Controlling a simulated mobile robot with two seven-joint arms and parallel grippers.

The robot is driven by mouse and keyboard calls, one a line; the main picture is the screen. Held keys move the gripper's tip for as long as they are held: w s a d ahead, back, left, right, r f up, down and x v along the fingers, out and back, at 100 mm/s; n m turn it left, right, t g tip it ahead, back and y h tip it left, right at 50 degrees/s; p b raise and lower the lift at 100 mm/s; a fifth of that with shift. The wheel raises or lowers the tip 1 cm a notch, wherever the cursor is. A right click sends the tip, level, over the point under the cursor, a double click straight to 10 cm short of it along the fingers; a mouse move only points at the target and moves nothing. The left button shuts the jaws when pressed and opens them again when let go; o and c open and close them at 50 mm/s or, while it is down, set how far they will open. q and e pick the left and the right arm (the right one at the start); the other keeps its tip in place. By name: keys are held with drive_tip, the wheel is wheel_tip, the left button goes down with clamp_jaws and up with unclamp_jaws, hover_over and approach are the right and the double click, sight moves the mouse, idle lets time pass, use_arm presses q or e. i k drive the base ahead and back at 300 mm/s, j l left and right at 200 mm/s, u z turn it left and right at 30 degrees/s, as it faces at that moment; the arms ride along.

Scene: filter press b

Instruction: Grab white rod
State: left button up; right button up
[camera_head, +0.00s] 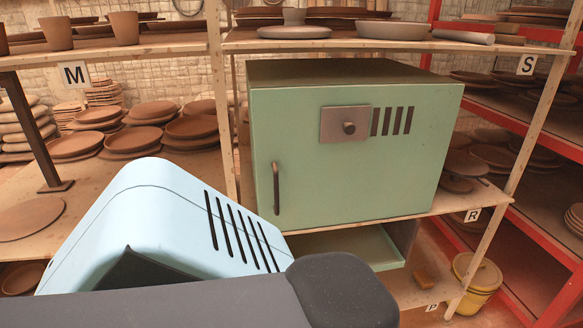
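No rod that is clearly white shows in the head view. A pale grey, roughly cylindrical piece (463,37) lies on its side on the upper shelf at the right. I cannot tell whether it is the white rod. Neither of my grippers is in view. A dark grey, rounded arm link of mine crosses the bottom of the picture and hides what is behind it.
A green cabinet (350,165) with a dark handle (276,188) stands shut on the wooden shelving. A green tray (350,248) sits below it. Stacked clay plates (150,112) fill the left shelf. A red rack (545,130) and yellow bucket (478,275) stand right.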

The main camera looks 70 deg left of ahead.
sight(474, 38)
drive_tip(key=u, duration=2)
